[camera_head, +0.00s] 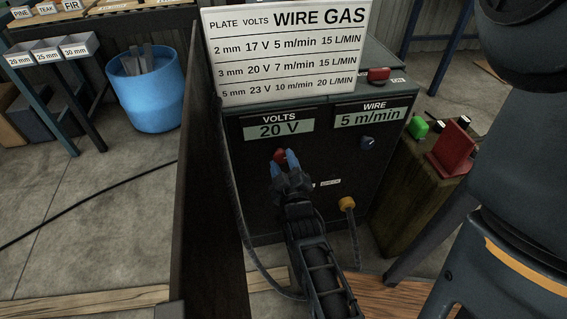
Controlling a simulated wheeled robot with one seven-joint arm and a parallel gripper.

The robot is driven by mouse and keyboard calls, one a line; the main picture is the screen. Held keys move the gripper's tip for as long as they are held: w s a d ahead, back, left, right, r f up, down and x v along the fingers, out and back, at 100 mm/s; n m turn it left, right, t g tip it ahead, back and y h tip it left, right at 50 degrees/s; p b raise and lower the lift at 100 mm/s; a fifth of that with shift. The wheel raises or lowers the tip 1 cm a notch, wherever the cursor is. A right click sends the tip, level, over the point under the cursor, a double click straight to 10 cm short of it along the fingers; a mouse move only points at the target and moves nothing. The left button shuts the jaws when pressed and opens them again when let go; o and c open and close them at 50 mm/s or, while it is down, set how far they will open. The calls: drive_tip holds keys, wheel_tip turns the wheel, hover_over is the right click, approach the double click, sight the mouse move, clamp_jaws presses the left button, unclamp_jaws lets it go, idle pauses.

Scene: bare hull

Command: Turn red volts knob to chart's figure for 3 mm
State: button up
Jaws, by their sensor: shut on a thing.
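The red volts knob (279,155) is on the front of the dark welding machine (262,218), under the volts display (279,128), which reads 20 V. My gripper (285,164) has its blue fingertips shut on the knob, partly hiding it. The white chart (287,55) stands on top of the machine. Its 3 mm row reads 20 V, 7 m/min and 15 L/min.
The wire display (369,116) reads 5 m/min, with a blue knob (367,143) below. A yellow-orange connector (347,203) with a cable is lower right. A dark upright panel (195,170) stands close on the left. A blue bin (147,95) is further left.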

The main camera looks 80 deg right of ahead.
idle(0.5)
drive_tip(key=o, duration=1)
drive_tip(key=shift+a, duration=0.1)
drive_tip(key=v, duration=0.7)
drive_tip(key=shift+s+a, duration=0.1)
drive_tip(key=shift+a, duration=0.2)
drive_tip(key=shift+f, duration=0.15)
